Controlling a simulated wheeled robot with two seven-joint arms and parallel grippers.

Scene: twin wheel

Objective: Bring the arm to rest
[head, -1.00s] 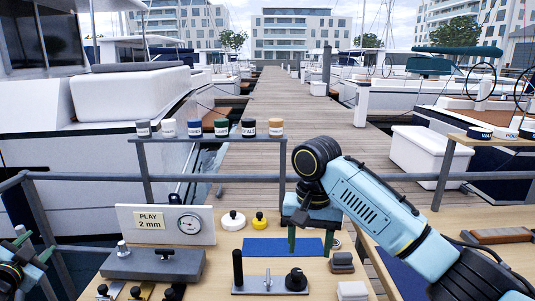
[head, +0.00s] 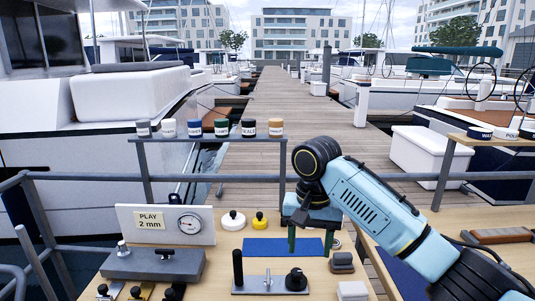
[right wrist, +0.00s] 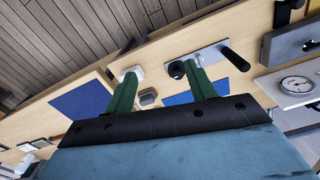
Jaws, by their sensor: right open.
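My right arm (head: 375,210) reaches in from the lower right, bent at a dark joint. Its gripper (head: 309,246) points down over the workbench (head: 225,264), its two green fingers apart with nothing between them. In the right wrist view the gripper (right wrist: 163,75) also shows open and empty, above the bench. The fingers appear near the right end of the blue mat (head: 268,247); how high they are above it is hard to tell. My left arm and gripper are out of view.
A grey plate with a black post and knob (head: 270,284) stands in front of the mat. Small blocks (head: 342,262) lie to its right. A dial-gauge board (head: 165,225) and grey block (head: 150,265) stand left. A railing (head: 90,177) and shelf of jars (head: 208,137) run behind.

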